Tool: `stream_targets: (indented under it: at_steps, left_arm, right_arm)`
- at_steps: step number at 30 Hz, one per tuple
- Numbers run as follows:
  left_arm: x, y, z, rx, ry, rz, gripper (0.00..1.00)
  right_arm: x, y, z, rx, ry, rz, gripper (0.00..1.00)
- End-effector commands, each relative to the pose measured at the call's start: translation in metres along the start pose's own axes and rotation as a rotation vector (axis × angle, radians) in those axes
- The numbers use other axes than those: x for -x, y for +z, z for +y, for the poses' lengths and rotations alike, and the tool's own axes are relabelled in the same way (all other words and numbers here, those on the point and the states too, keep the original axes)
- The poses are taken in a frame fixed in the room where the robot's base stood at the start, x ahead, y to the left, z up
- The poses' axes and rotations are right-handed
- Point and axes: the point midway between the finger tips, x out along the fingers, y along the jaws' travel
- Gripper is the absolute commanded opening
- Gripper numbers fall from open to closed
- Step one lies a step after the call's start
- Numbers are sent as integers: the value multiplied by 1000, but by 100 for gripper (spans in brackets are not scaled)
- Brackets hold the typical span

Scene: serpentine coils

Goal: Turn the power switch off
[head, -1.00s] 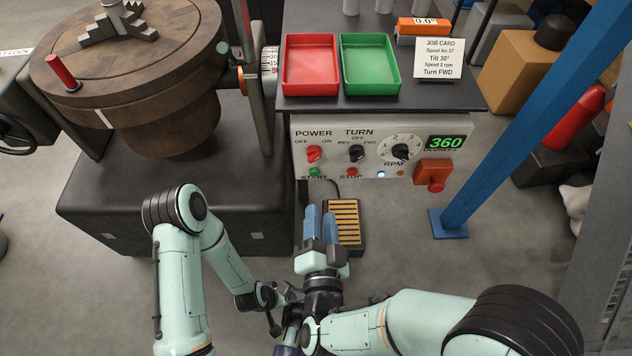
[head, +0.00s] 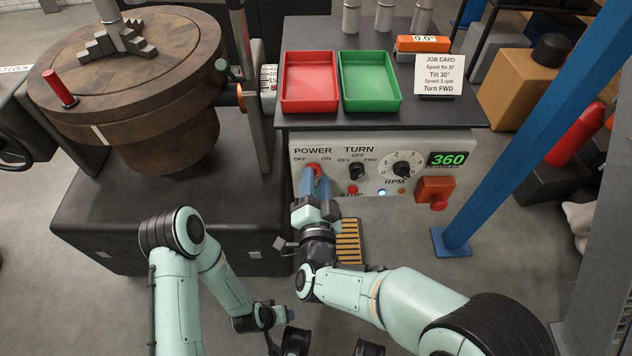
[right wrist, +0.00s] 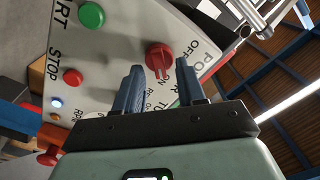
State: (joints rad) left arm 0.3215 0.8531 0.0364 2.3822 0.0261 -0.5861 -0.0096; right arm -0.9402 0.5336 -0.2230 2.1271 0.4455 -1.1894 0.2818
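The power switch is a red knob (head: 314,168) under the POWER label, at the upper left of the grey control panel (head: 440,186). My right gripper (head: 315,181) is up at it, and its blue fingers partly cover it in the head view. In the right wrist view the red knob (right wrist: 160,57) shows just beyond and between the tips of the two separated fingers (right wrist: 160,80). I cannot tell whether they touch it, nor clearly which way it points.
A TURN switch (head: 357,170), an RPM dial (head: 403,170) and an orange box with a red button (head: 436,190) share the panel. Red (head: 310,108) and green trays (head: 371,106) sit above. A blue post (head: 500,165) stands right. START (right wrist: 91,15) is beside the switch.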

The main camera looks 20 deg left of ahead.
Motion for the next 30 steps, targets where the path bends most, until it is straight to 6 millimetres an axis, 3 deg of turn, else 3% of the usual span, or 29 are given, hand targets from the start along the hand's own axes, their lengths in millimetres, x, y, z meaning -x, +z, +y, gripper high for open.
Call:
stream_targets:
  at_steps: [9, 12, 13, 23, 30]
  left_arm:
    - [0, -1, 0, 0, 0, 3, 62]
    - [0, -1, 0, 0, 0, 3, 62]
    - [0, -1, 0, 0, 0, 3, 62]
    - [2, 1, 0, 0, 0, -2, 62]
    - [10, 10, 3, -3, 3, -29, 62]
  right_arm:
    - [-3, 0, 0, 0, 0, 0, 39]
    - [-3, 0, 0, 0, 0, 0, 7]
    - [-3, 0, 0, 0, 0, 0, 0]
    - [-2, 0, 0, 20, 0, 0, 0]
    - [-2, -1, -2, 127, 0, 1, 0]
